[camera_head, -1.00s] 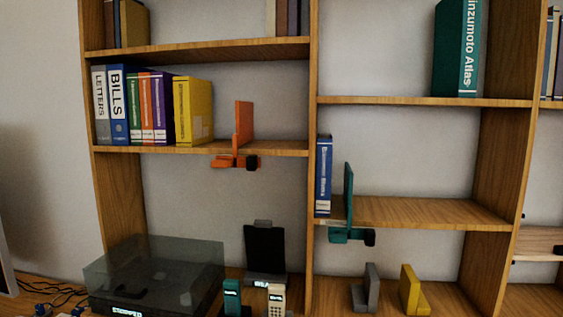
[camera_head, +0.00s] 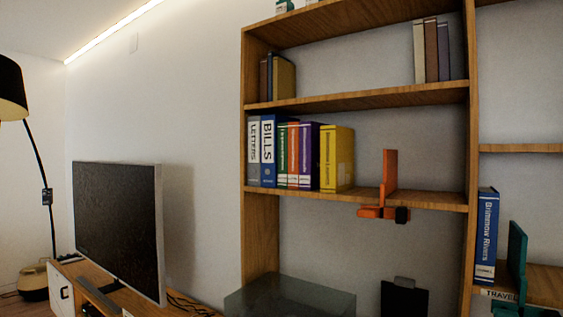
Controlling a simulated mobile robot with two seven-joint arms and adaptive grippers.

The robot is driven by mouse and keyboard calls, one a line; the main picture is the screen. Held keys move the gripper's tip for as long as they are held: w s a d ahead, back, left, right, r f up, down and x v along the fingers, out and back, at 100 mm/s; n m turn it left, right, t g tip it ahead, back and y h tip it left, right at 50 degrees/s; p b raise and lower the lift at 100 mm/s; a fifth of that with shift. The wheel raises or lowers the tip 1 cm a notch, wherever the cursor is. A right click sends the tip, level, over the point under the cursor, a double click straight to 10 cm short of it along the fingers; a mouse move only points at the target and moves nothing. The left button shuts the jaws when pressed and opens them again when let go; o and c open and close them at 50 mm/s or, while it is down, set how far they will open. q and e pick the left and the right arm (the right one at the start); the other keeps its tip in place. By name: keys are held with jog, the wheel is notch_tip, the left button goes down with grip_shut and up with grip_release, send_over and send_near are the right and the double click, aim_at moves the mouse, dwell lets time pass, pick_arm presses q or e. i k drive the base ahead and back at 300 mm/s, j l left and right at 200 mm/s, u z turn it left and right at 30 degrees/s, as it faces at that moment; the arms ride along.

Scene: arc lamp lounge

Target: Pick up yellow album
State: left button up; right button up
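A yellow book-like volume (camera_head: 338,158), the likely yellow album, stands upright on the middle left shelf (camera_head: 420,198). It is at the right end of a row, beside a purple volume (camera_head: 309,156). Free shelf space lies to its right, up to an orange bookend (camera_head: 389,187) clamped at the shelf edge. A second, darker yellow volume (camera_head: 284,78) stands on the shelf above. Neither of my grippers is in view.
Binders marked LETTERS (camera_head: 254,151) and BILLS (camera_head: 267,151) stand at the row's left. A wooden upright (camera_head: 468,130) divides the shelves. A television (camera_head: 118,228) stands to the left, and a floor lamp (camera_head: 38,165) beyond it. A clear-lidded box (camera_head: 290,298) is below.

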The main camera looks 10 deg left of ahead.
aim_at(337, 142)
jog(key=j+z, duration=0.15)
jog(key=z, duration=0.5)
jog(key=i+j+z, duration=0.1)
jog(key=j+z, duration=0.2)
jog(key=j, duration=0.2)
jog(key=j+z, duration=0.25)
jog(key=j, duration=0.2)
